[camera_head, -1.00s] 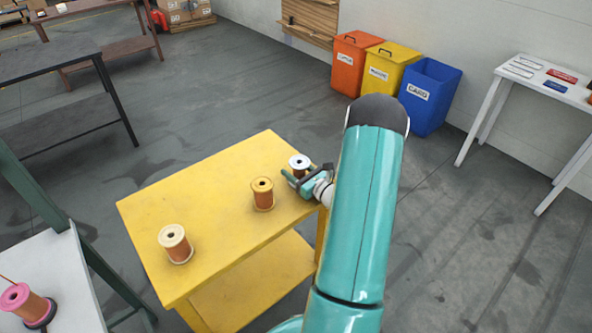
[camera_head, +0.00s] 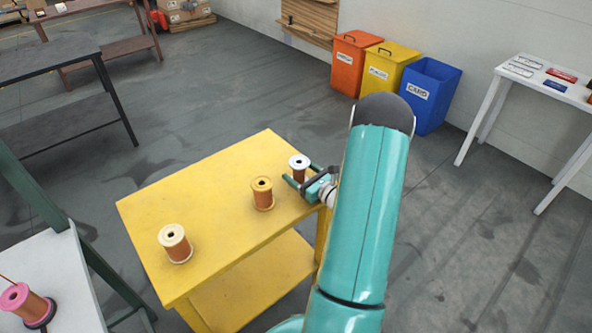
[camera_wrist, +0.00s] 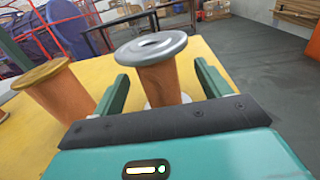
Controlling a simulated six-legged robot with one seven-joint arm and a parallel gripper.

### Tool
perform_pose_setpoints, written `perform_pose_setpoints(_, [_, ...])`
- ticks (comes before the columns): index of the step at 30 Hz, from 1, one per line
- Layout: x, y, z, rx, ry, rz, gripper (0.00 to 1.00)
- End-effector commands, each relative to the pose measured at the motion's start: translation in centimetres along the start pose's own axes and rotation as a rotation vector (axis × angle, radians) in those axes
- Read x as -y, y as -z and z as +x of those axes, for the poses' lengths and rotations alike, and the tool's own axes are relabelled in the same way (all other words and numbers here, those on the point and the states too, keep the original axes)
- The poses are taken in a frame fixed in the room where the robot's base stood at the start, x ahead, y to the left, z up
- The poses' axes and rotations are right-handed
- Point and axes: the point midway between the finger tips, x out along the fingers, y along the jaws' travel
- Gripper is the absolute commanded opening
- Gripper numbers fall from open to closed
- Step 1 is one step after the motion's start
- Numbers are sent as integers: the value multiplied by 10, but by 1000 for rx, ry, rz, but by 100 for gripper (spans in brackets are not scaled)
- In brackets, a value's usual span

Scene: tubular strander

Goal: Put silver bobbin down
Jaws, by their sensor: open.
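The silver bobbin (camera_head: 299,166) stands upright on the yellow table (camera_head: 215,200), near its far right corner. In the wrist view the silver bobbin (camera_wrist: 158,68) shows a silver top flange and a copper-coloured winding. My gripper (camera_head: 299,178) is open at the table's right side. In the wrist view the fingers of my gripper (camera_wrist: 162,85) stand apart on either side of the bobbin, with a visible gap at each side. The bobbin's lower flange is partly hidden behind the gripper body.
A gold-flanged bobbin (camera_head: 262,193) stands close to the left of my gripper, and a cream-flanged bobbin (camera_head: 175,243) stands farther left. A pink bobbin (camera_head: 27,302) is on a white surface at lower left. Orange, yellow and blue bins (camera_head: 430,95) stand by the wall.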

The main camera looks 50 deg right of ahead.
Motion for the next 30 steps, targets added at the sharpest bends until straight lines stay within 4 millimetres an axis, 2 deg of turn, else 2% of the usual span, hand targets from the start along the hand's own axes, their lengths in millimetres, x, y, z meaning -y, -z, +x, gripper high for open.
perform_pose_setpoints(6, [1, 0, -49, -1, 5, -1, 76])
perform_pose_setpoints(13, [1, 0, -89, -2, 3, 0, 76])
perform_pose_setpoints(18, [0, 0, -99, 1, 2, -1, 76])
perform_pose_setpoints(30, [0, 0, -99, 0, 1, -1, 76])
